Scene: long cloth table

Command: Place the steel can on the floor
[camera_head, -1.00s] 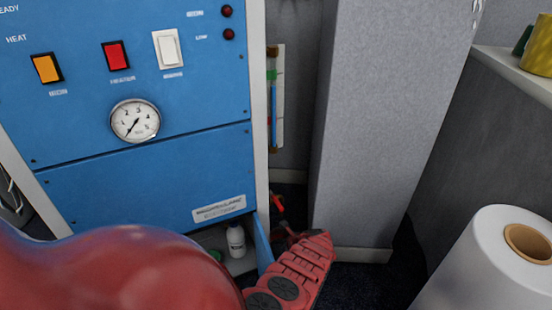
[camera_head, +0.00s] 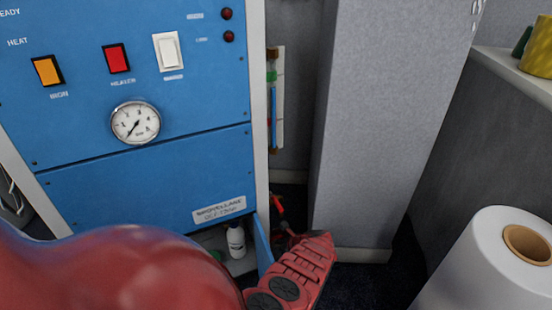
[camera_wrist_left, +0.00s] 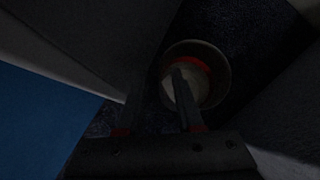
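A round, open-topped can (camera_wrist_left: 222,72) shows in the left wrist view. I look down into it; its rim is grey, its inside pale with a reddish band. It stands upright over dark floor (camera_wrist_left: 262,22); the picture is too dark to show whether its base touches the floor. My left gripper (camera_wrist_left: 158,98) has its fingers apart. The right-hand finger reaches over the can's opening, and the other is at the left, outside the rim. In the head view my red left arm hides the can and most of the gripper. My right gripper is not in view.
A blue machine panel (camera_head: 150,180) with switches and a gauge stands at left. A white bottle (camera_head: 236,241) sits in its lower opening. A grey pillar (camera_head: 375,130) rises beside my arm. A white roll (camera_head: 480,265) stands at right. Dark floor shows between them.

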